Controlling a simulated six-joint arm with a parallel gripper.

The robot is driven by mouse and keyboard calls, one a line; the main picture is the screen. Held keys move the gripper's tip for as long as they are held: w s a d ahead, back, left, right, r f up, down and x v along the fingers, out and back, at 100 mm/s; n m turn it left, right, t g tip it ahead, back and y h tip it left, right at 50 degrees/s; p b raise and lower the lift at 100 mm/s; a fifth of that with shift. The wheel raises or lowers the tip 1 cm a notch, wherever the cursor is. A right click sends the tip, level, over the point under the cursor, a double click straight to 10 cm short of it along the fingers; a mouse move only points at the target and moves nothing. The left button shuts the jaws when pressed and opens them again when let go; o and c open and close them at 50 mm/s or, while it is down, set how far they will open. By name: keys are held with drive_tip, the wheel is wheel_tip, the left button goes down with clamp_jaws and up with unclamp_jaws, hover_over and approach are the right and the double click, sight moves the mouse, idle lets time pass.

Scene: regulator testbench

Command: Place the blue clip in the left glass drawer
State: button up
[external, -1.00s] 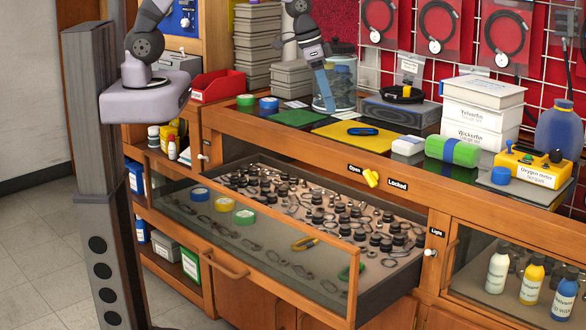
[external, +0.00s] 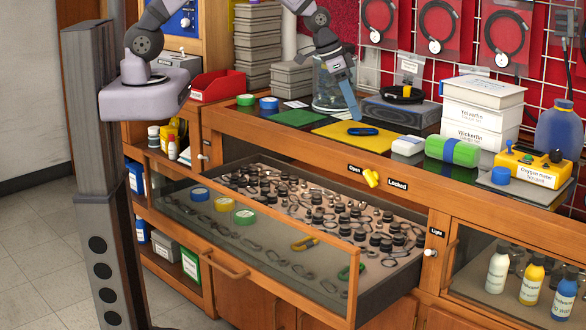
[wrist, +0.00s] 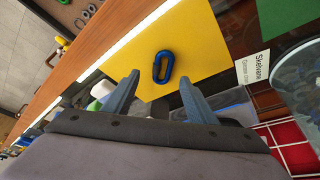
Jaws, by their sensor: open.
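The blue clip (external: 362,131) lies flat on a yellow mat (external: 335,133) on the bench top. In the wrist view the blue clip (wrist: 163,67) is an oval ring just beyond my fingertips, on the yellow mat (wrist: 205,35). My gripper (external: 352,108) is above and behind the mat, angled down. In the wrist view my gripper (wrist: 158,82) is open and empty, its blue fingers apart on either side of the clip's line.
A glass jar (external: 328,85) stands behind the mat near my gripper. Tape rolls lie at the left.

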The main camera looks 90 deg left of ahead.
sight(362, 128)
drive_tip(key=shift+a+p+x, duration=0.15)
drive_tip(key=shift+p+x, duration=0.4)
drive_tip(key=shift+x, duration=0.4)
drive_tip(key=shift+a+p+x, duration=0.15)
drive_tip(key=shift+p+x, duration=0.4)
drive_tip(key=shift+x, duration=0.35)
drive_tip(key=shift+w+f, duration=0.3)
drive_tip(key=shift+f, duration=0.35)
drive_tip(key=c, duration=1.2)
drive_tip(key=shift+c, duration=0.2)
drive_tip(key=shift+r, duration=0.15)
wheel_tip(362, 128, up, 10)
drive_tip(key=b, duration=0.3)
